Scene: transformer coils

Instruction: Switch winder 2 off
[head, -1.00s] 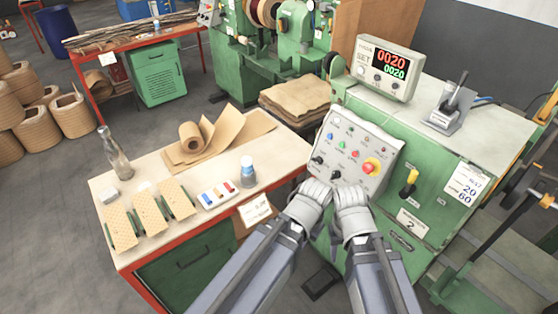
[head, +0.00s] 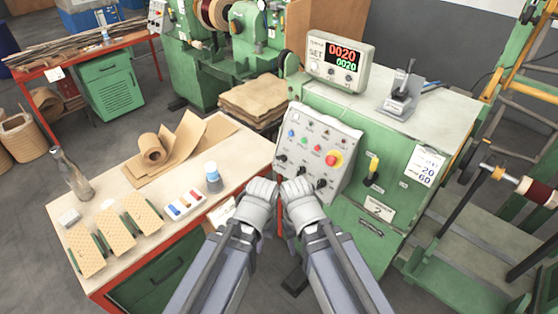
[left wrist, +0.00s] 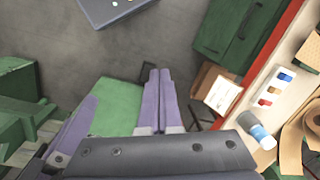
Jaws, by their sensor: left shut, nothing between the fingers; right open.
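Winder 2 is the green machine (head: 345,225) with a number 2 plate (head: 380,208) on its front. A yellow-handled lever (head: 373,167) is right of the panel. My right gripper (head: 296,186) is open and empty, in front of the panel's lower left edge. My left gripper (head: 262,187) is shut and empty, just left of it. Contact with the panel cannot be told.
The workbench (head: 240,150) at left holds a paper roll (head: 152,150), a blue-capped bottle (head: 213,176), a glass bottle (head: 72,175) and perforated boards (head: 115,232). Stacked brown sheets (head: 252,98) lie behind. A frame with a spool (head: 535,191) stands at right.

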